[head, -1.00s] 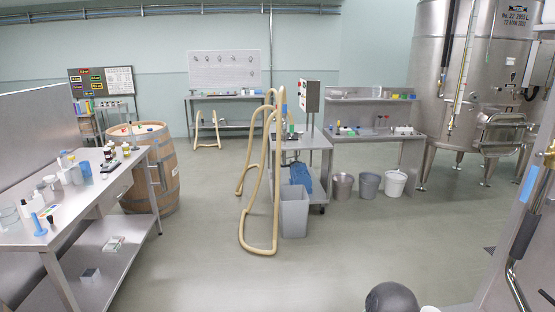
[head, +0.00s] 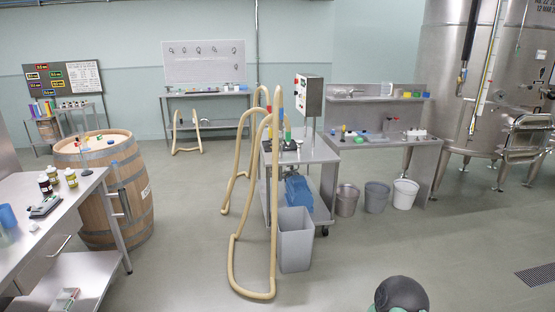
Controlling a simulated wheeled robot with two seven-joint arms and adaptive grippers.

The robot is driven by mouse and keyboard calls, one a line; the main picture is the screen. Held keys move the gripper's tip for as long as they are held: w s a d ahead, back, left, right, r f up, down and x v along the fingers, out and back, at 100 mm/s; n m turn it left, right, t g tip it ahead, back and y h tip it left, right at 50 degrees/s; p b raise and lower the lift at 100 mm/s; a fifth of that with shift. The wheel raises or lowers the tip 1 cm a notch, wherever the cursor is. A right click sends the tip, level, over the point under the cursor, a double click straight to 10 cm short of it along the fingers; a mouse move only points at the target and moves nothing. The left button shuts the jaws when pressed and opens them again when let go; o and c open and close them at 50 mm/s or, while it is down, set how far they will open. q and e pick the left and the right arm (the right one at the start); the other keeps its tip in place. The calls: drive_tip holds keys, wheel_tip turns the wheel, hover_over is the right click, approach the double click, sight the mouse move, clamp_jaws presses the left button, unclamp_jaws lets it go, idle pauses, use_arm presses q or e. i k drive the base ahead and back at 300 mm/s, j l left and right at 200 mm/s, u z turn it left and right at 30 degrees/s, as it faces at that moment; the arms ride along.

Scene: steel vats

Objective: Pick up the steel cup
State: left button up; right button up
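I cannot make out a steel cup for certain in the head view. Small items stand on the back right steel bench (head: 375,143), too small to tell apart. The left steel table (head: 62,212) is cut off by the left edge; its visible top holds several small bottles, a dark handheld device and a blue cup (head: 7,216). Neither of my grippers is in view.
A wooden barrel (head: 128,195) stands beside the left table. A steel cart (head: 317,152), a beige hose (head: 233,262) and a grey bin (head: 295,245) stand mid-floor. Several buckets stand right of the cart. Floor in front and at right is open.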

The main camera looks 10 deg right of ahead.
sight(397, 94)
drive_tip(key=i+z, duration=0.3)
drive_tip(key=i, duration=0.2)
drive_tip(key=i+j+z, duration=0.1)
drive_tip(key=i+z, duration=0.2)
drive_tip(key=i, duration=0.2)
drive_tip(key=i+j+z, duration=0.3)
drive_tip(key=i, duration=0.15)
drive_tip(key=i+l+z, duration=0.15)
drive_tip(key=i+z, duration=0.2)
drive_tip(key=i+l+z, duration=0.1)
drive_tip(key=i+z, duration=0.6)
drive_tip(key=i+l+u, duration=0.1)
drive_tip(key=i, duration=1.75)
drive_tip(key=i+u, duration=0.3)
drive_tip(key=i, duration=0.25)
drive_tip(key=i+l+u, duration=0.25)
drive_tip(key=i, duration=0.25)
drive_tip(key=i+l+u, duration=0.15)
drive_tip(key=i+u, duration=0.15)
drive_tip(key=i, duration=0.2)
